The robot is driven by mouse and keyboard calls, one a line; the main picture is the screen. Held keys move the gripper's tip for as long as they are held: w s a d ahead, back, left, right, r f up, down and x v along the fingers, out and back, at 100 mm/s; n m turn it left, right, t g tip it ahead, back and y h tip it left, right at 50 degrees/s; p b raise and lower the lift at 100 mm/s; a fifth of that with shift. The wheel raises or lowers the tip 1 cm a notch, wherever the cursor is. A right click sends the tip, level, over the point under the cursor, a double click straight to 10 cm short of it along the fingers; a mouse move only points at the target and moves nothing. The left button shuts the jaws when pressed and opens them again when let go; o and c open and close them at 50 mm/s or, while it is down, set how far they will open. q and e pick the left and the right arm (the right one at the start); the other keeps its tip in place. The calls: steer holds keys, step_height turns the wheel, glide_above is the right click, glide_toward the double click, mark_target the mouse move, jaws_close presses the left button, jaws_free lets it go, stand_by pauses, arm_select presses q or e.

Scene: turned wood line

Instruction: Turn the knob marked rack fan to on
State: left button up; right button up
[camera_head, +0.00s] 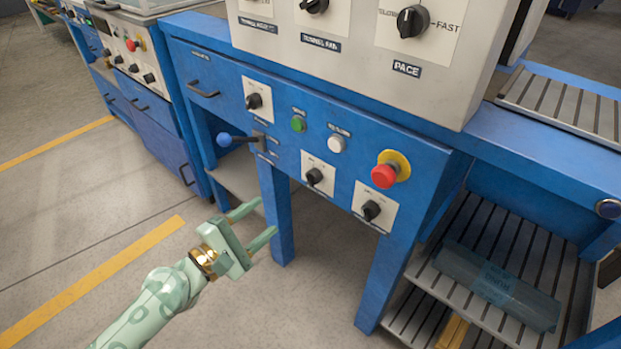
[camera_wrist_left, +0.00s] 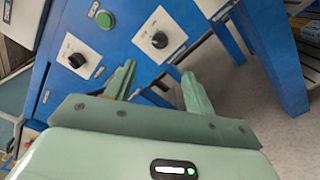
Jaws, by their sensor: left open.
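Three black knobs on pale plates sit on the blue front panel in the head view: an upper left knob (camera_head: 254,101), a middle knob (camera_head: 314,176) and a lower right knob (camera_head: 371,210). Their labels are too small to read, so I cannot tell which is rack fan. My left gripper (camera_head: 266,218) is open and empty, left of and below the middle knob, apart from the panel. In the left wrist view, two black knobs (camera_wrist_left: 76,60) (camera_wrist_left: 159,40) show beyond the open fingers (camera_wrist_left: 157,72). My right gripper is out of view.
The panel also has a green button (camera_head: 298,124), a white button (camera_head: 336,144), a red stop button (camera_head: 384,176) and a blue-ball lever (camera_head: 224,139). Above is a grey box with a pace knob (camera_head: 412,21). A blue leg (camera_head: 277,212) stands behind the gripper. Floor at left is clear.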

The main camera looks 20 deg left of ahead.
arm_select(q)
steer(key=p, duration=0.1)
glide_toward(308, 182)
steer(key=w, duration=0.2)
steer(key=x, duration=0.6)
steer(key=shift+w+d, duration=0.1)
steer(key=shift+d, duration=0.3)
steer(key=shift+w+d, duration=0.3)
steer(key=shift+w, duration=0.35)
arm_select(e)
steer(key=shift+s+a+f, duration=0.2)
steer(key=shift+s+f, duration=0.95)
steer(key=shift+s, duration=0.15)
arm_select(q)
steer(key=c, duration=1)
